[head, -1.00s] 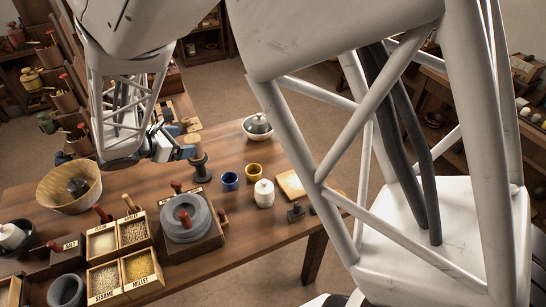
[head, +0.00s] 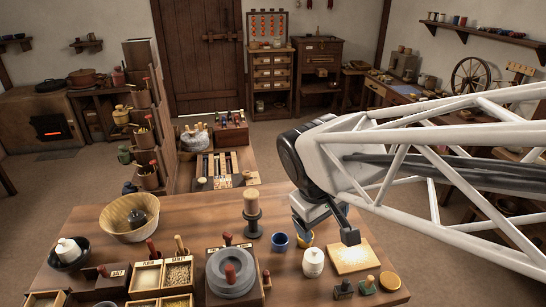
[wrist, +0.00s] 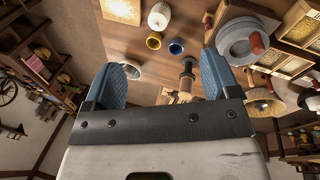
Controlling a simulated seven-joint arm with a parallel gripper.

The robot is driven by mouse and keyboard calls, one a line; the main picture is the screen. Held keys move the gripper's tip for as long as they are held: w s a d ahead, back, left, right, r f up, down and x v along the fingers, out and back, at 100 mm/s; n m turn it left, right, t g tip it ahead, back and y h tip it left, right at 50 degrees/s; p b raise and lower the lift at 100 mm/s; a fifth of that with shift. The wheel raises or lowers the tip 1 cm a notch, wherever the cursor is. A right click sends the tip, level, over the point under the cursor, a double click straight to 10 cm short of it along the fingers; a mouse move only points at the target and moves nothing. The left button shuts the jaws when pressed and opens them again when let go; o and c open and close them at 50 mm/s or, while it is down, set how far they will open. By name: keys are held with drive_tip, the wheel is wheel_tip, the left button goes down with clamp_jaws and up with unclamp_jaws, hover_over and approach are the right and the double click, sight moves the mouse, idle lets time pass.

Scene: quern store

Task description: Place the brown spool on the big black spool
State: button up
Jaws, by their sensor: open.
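The big black spool (head: 253,228) stands upright on the table behind the quern. The brown spool (head: 251,203), a pale brown cylinder, stands upright on top of it, looking roughly centred. My gripper (head: 324,232) is to the right of the two spools, apart from them, above the table near the cups and tan board. In the wrist view my gripper (wrist: 163,72) has its blue fingers spread wide with nothing between them. The spools also show there, small and beyond the fingers, with the black spool (wrist: 187,73) partly hard to separate from the background.
A stone quern (head: 231,271) and grain boxes stand in front. A wooden bowl (head: 114,222) is at left. A blue cup (head: 279,241), yellow cup (head: 305,239), white jar (head: 313,262) and tan board (head: 350,258) are close around my gripper. The table between bowl and black spool is clear.

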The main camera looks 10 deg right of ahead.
drive_tip(key=s+m, duration=0.1)
drive_tip(key=s, duration=0.1)
drive_tip(key=s+r+m+t+y, duration=0.1)
drive_tip(key=s+m+y, duration=0.1)
drive_tip(key=s+m, duration=0.1)
drive_tip(key=shift+s+r, duration=0.25)
drive_tip(key=shift+s, duration=0.1)
idle(1.1)
